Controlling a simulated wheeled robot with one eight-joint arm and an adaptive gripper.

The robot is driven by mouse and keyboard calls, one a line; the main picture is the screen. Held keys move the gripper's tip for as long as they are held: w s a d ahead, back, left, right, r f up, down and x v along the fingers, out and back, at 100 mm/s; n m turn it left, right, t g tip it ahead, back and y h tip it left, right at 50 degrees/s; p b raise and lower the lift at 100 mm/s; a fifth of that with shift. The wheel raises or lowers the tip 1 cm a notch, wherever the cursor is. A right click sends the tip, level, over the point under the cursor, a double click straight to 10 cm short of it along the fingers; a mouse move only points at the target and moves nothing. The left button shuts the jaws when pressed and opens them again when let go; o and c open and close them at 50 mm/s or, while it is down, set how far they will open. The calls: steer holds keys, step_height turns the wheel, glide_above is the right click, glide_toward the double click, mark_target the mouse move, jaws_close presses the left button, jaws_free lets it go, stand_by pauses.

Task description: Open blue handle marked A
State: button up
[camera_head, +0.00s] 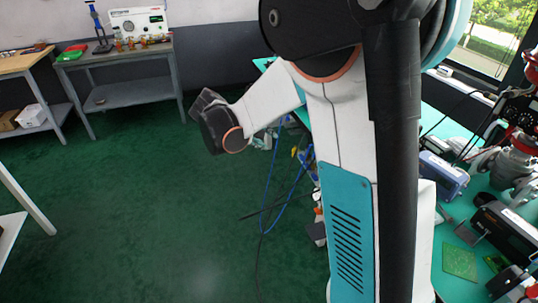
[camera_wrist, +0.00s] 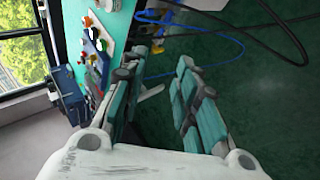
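My gripper (camera_wrist: 162,62) is open in the wrist view, with its two teal and grey fingers apart and nothing between them. In the head view its fingers cannot be made out at the end of my arm. No blue handle marked A can be clearly identified in either view. A pale panel with small red, yellow and blue parts (camera_wrist: 96,48) shows to the left of the gripper in the wrist view, apart from the fingers. Any letters on it are too small to read. My arm hides much of the middle of the head view.
Blue and black hoses (camera_head: 271,190) hang and lie on the green floor. A teal workbench (camera_head: 484,193) with several instruments stands at the right. A grey bench (camera_head: 127,94) with equipment stands at the back left. The green floor at the left is largely clear.

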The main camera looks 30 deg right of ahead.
steer(key=w+d+f+g+h, duration=0.25)
steer(key=w+d+f, duration=0.2)
steer(key=f, duration=0.25)
steer(key=m+g+h, duration=0.4)
steer(key=h, duration=0.2)
glide_toward(313, 177)
steer(key=x, duration=0.8)
steer(key=shift+w+d+f, duration=0.1)
steer(key=shift+f, duration=0.1)
jaws_close()
